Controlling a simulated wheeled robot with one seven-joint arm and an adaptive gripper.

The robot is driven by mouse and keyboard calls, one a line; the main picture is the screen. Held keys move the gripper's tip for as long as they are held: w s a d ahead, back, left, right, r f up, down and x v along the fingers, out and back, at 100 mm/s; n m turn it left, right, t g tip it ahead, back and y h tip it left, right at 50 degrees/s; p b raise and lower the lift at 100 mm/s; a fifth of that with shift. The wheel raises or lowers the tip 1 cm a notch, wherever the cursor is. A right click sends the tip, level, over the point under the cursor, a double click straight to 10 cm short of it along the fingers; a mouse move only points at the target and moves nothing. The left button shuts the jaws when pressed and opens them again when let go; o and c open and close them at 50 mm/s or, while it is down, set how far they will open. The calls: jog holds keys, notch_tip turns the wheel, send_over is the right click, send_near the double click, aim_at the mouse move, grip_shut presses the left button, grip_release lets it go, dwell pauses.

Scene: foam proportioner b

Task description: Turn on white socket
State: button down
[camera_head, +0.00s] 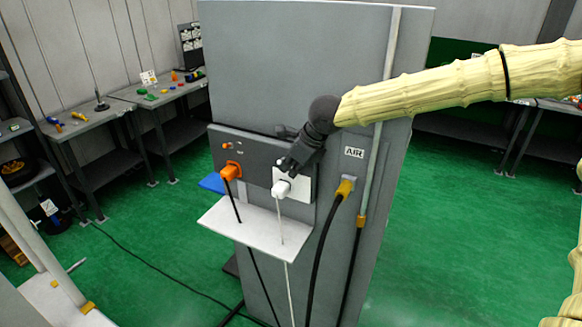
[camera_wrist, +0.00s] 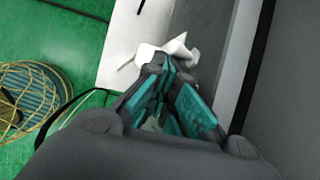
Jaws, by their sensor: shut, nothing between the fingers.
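A white socket (camera_head: 301,184) is set in the right part of a dark panel on the front of a grey cabinet. A white plug (camera_head: 281,189) with a thin white cord sits at its lower left; the plug also shows in the wrist view (camera_wrist: 150,53). My gripper (camera_head: 288,167) is in front of the socket, just above the plug, and hides the socket's upper part. In the wrist view its fingers (camera_wrist: 168,68) are shut with their tips close to the plug. I cannot tell whether they touch it. The socket's switch cannot be made out.
An orange plug (camera_head: 231,171) with a black cord is in the panel's left part. A white shelf (camera_head: 258,223) juts out below, with cords passing it. A yellow AIR fitting (camera_head: 346,187) with a black hose is to the right. Green floor (camera_head: 155,245) is open at left.

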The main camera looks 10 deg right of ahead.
jog(key=shift+r, duration=0.15)
jog(key=shift+w+r+p, duration=0.15)
jog(key=shift+r+p, duration=0.7)
jog(key=shift+p, duration=0.1)
jog(key=shift+r, duration=0.1)
jog(key=v, duration=1.1)
jog(key=shift+s+d, duration=0.35)
jog(key=shift+d, duration=0.05)
jog(key=shift+d, duration=0.15)
